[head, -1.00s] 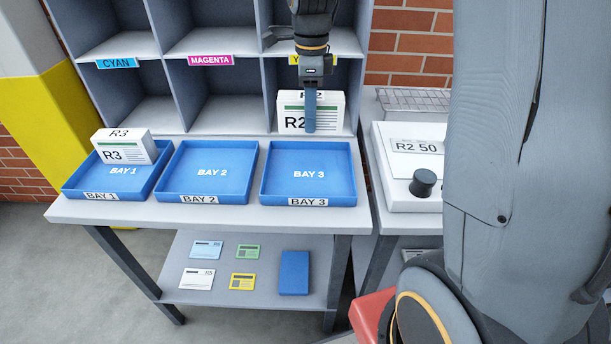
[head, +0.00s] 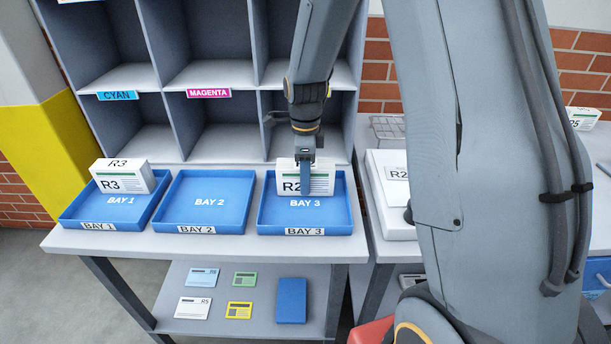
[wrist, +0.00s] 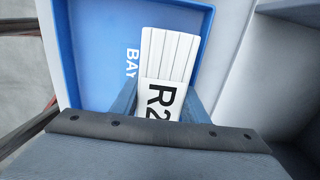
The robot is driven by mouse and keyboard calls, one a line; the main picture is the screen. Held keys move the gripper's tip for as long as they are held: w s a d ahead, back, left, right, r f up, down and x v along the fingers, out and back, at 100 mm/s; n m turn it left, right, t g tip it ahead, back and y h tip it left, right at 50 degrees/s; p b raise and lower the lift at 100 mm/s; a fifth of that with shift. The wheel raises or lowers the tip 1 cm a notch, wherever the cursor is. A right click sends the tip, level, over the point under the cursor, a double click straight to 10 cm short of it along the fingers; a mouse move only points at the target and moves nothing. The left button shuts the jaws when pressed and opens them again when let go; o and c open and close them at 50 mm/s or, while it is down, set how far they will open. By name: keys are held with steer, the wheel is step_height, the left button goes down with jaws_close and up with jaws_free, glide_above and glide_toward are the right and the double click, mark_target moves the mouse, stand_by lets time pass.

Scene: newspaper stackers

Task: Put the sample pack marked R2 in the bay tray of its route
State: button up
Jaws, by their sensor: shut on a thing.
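The white sample pack marked R2 (head: 318,181) is between the fingers of my gripper (head: 306,178), at the back of the BAY 3 tray (head: 305,222). In the wrist view, my gripper (wrist: 165,108) is shut on the pack (wrist: 165,60), over the blue BAY 3 tray (wrist: 85,40). I cannot tell whether the pack touches the tray floor. The blue BAY 2 tray (head: 208,215) is empty. The blue BAY 1 tray (head: 105,212) bears a pack marked R3 (head: 123,178), which is tilted on its back part.
Grey pigeonholes stand behind the trays, with CYAN (head: 118,95) and MAGENTA (head: 209,93) labels. A white device labelled R2 (head: 396,174) stands to the right. Coloured cards and a blue block (head: 291,300) lie on the lower shelf (head: 255,325).

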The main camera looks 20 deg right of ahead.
steer(key=shift+f, duration=0.1)
steer(key=o, duration=1.5)
steer(key=shift+c, duration=0.2)
step_height(320, 180, up, 12)
steer(key=b, duration=0.3)
steer(key=s+f+n, duration=0.2)
steer(key=s+n, duration=0.3)
steer(key=n, duration=0.1)
steer(key=s+f+n, duration=0.3)
steer(key=s+n, duration=0.3)
steer(key=n, duration=0.1)
steer(key=s+f+n+t, duration=0.1)
steer(key=s+f+n, duration=0.2)
steer(key=s+n, duration=0.3)
steer(key=shift+a+f+n, duration=0.15)
steer(key=shift+n, duration=0.55)
steer(key=shift+s+f+n, duration=0.2)
steer(key=shift+s+n, duration=0.3)
steer(key=shift+n, duration=0.1)
steer(key=shift+s, duration=0.1)
